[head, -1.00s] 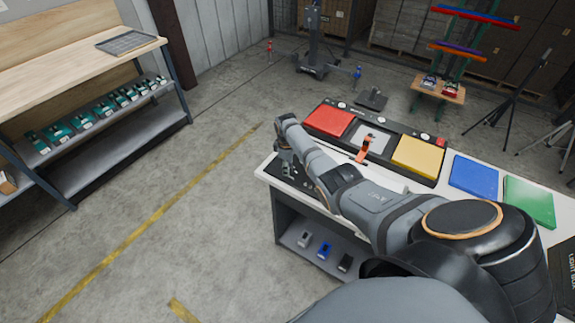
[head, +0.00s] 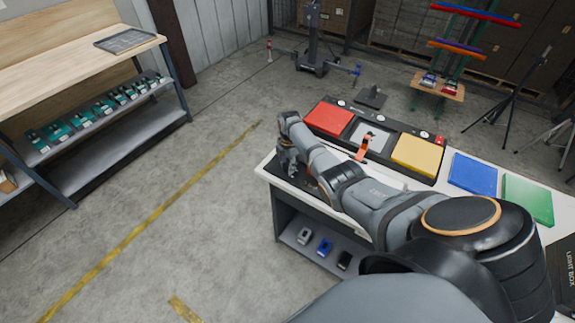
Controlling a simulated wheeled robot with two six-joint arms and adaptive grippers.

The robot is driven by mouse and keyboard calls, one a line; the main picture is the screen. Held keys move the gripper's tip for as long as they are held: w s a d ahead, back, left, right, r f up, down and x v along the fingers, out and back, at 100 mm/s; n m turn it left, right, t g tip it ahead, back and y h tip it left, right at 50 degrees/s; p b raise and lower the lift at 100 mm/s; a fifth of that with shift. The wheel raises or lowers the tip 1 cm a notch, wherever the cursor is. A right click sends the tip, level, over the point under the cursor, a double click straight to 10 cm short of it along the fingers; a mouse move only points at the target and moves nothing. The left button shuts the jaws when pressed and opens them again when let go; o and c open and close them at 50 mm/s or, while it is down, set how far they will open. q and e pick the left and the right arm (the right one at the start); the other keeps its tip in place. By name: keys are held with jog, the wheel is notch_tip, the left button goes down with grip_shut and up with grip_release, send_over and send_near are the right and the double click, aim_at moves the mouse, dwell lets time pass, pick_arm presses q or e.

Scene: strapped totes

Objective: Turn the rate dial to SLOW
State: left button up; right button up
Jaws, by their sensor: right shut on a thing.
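My right gripper (head: 287,161) is at the left end of the white bench in the head view, pointing down over a dark panel (head: 267,168). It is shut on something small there. The rate dial cannot be made out; the gripper and forearm cover much of the panel, and any SLOW marking is hidden or too small to read. My left gripper is not in view.
The white bench (head: 465,210) also carries a red pad (head: 328,118), a yellow pad (head: 417,156), a blue pad (head: 473,174) and a green pad (head: 528,198). An orange device (head: 365,146) stands near the middle.

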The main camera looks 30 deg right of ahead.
jog(key=shift+n, duration=0.7)
jog(key=o, duration=1.2)
jog(key=shift+c, duration=0.2)
notch_tip(320, 180, up, 12)
jog(key=shift+s, duration=0.35)
